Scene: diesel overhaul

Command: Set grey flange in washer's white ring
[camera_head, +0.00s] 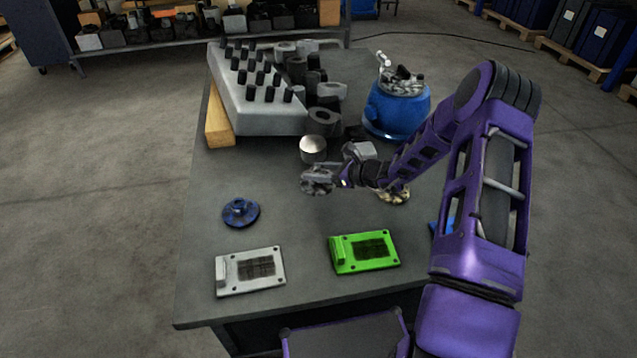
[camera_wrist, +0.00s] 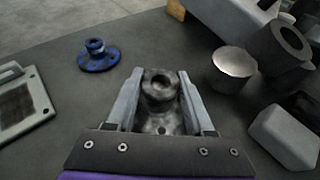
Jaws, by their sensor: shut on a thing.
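My gripper (camera_head: 328,181) is over the middle of the workbench, shut on the grey flange (camera_head: 316,181). In the wrist view the mottled grey flange (camera_wrist: 160,92) sits between the two fingers of my gripper (camera_wrist: 161,108), its round collar with a centre hole facing the camera. The bench surface shows around it; how high it is held is hard to tell. I cannot make out a washer or a white ring in either view.
A blue flange (camera_head: 240,212) lies on the workbench (camera_head: 290,225) at left. A white plate (camera_head: 234,287) and a green plate (camera_head: 345,265) lie in front. A metal cylinder (camera_head: 313,149), an engine block (camera_head: 262,118) and a blue pot (camera_head: 397,118) stand behind.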

